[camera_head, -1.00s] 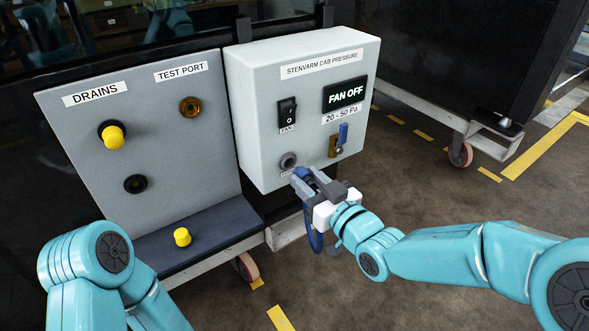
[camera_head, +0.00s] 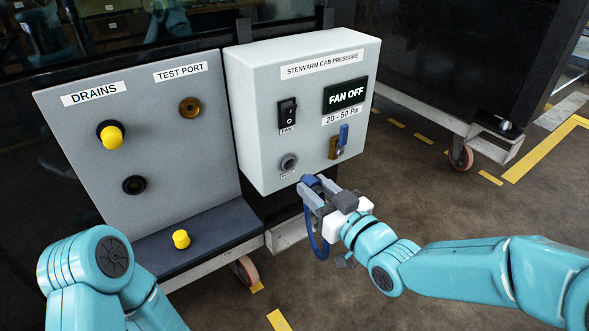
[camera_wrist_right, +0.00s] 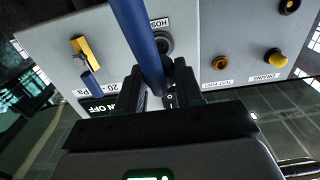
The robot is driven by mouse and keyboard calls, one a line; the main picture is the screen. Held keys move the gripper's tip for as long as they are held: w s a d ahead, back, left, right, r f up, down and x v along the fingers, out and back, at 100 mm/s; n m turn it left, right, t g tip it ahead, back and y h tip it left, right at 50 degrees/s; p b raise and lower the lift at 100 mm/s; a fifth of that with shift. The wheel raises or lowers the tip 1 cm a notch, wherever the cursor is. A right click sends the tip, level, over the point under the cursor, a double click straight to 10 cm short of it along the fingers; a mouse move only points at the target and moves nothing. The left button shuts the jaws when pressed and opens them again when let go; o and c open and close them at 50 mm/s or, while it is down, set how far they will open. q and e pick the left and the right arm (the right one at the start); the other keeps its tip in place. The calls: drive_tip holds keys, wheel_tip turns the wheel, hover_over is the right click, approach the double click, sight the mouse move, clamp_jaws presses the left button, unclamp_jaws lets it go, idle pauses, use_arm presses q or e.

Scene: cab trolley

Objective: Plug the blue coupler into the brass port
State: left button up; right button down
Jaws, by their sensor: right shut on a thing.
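The brass port (camera_head: 190,107) is a round fitting under the TEST PORT label on the grey panel. It also shows in the right wrist view (camera_wrist_right: 220,62). My right gripper (camera_head: 319,190) is shut on the blue coupler (camera_head: 310,181), just below and right of the grey HOSE socket (camera_head: 288,162) on the cab pressure box. A blue hose (camera_head: 316,244) loops down from the coupler and crosses the right wrist view (camera_wrist_right: 140,45). The coupler is mostly hidden between the fingers and is apart from the brass port. My left gripper is out of view.
The pressure box (camera_head: 260,120) projects beside the panel and carries a fan switch (camera_head: 287,112), a FAN OFF display (camera_head: 346,95) and a blue-handled valve (camera_head: 341,138). A yellow cap (camera_head: 112,136) is on the panel; another (camera_head: 181,239) stands on the dark ledge (camera_head: 215,228).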

drive_tip(key=s+d+f+m+t+h, duration=0.1)
drive_tip(key=d+f+m+t+h, duration=0.2)
drive_tip(key=d+f+m+h, duration=0.4)
drive_tip(key=d+f+h, duration=0.3)
drive_tip(key=d+f, duration=0.4)
drive_tip(key=d, duration=0.3)
drive_tip(key=shift+f+h, duration=0.25)
drive_tip(key=shift+h, duration=0.05)
drive_tip(key=shift+a, duration=0.1)
